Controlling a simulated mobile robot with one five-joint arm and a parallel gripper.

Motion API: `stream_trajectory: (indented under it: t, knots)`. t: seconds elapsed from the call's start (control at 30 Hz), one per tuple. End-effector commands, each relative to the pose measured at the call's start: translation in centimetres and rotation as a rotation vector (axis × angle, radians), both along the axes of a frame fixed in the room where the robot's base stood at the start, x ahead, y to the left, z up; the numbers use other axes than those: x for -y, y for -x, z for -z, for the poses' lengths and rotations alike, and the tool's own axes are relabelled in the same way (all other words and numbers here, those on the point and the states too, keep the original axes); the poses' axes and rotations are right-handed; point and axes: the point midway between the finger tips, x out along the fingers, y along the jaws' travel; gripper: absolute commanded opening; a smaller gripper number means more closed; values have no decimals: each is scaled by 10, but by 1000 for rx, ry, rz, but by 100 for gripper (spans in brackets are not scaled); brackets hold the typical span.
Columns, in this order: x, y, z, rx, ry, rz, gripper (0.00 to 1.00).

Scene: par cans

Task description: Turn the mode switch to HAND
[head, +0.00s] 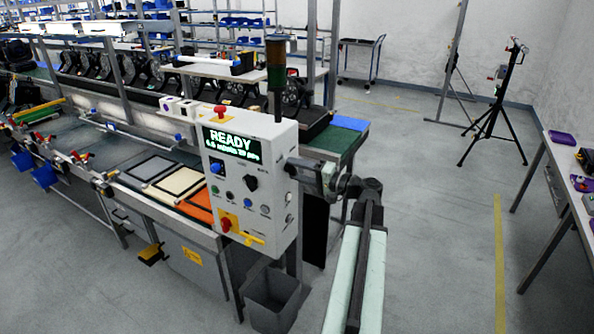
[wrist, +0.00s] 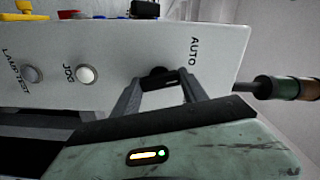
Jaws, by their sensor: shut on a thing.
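The white control box (head: 250,165) stands at the end of the bench in the head view. Its right side fills the wrist view, turned so that the box's top lies to the right. A black knob, the mode switch (wrist: 158,76), sits on that side beside the printed word AUTO. My gripper (head: 293,167) reaches the side from the right. In the wrist view the fingers of my gripper (wrist: 162,88) are shut on the knob from both sides. The pointer's exact direction is hard to tell, and no HAND label is visible.
A white JOG button (wrist: 86,75) and a grey LAMP TEST button (wrist: 32,74) lie below the knob on the same side. The stack light (head: 276,75) rises above the box. A grey bin (head: 272,300) stands below.

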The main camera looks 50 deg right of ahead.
Motion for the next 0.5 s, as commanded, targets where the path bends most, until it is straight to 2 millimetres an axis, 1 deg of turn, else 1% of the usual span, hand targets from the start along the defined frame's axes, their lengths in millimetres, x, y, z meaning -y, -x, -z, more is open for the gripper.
stream_trajectory:
  t: [0.5]
  knots:
    - [0,0,0,-117,-474,0,10]
